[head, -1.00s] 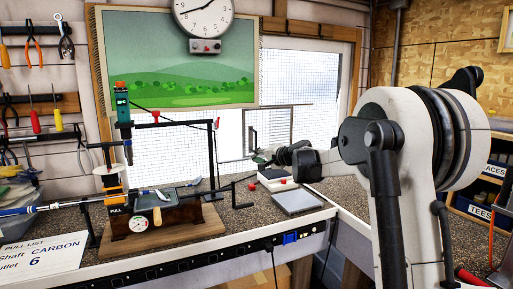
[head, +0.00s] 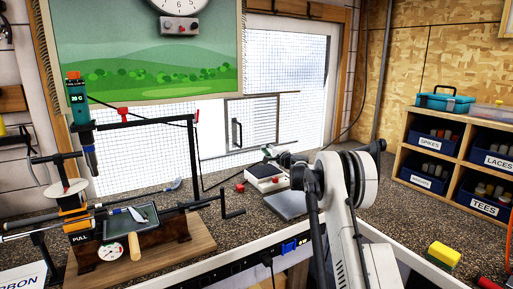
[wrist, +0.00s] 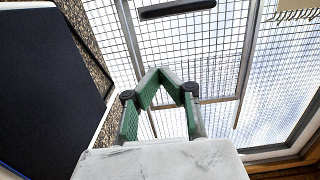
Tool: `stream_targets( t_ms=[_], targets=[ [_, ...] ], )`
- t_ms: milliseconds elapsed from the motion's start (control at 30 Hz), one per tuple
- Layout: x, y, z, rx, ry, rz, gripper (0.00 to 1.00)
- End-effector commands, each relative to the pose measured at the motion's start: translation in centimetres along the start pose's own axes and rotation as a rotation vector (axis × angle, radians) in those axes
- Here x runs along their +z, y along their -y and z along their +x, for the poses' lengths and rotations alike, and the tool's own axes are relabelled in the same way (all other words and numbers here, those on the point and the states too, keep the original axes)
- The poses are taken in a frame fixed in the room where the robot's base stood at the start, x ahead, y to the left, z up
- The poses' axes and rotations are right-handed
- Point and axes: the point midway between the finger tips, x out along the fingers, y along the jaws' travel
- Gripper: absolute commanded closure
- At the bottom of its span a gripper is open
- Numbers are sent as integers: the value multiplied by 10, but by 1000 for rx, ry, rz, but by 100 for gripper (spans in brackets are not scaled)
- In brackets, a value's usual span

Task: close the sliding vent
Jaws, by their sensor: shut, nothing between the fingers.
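My gripper (head: 270,152) is in front of and below the vent, apart from the handle. In the wrist view, its green fingers (wrist: 161,72) are shut and empty, tips together, toward the mesh. A dark bar, likely the handle (wrist: 177,8), shows at the top edge, beyond the fingertips.
A small white device with red buttons (head: 264,177) and a grey pad (head: 292,205) are on the bench below the gripper. The clamp stand (head: 193,160) is at left.

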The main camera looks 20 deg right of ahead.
Motion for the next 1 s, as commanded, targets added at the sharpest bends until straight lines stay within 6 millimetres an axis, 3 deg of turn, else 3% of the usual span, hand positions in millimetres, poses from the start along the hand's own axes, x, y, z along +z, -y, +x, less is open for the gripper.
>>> stream_targets(
  t_ms=[500,800,1000],
  targets=[
    [2,0,68,1,2,-1,100],
    [2,0,92,1,1,-1,100],
    [28,0,98,1,3,-1,100]
  ],
)
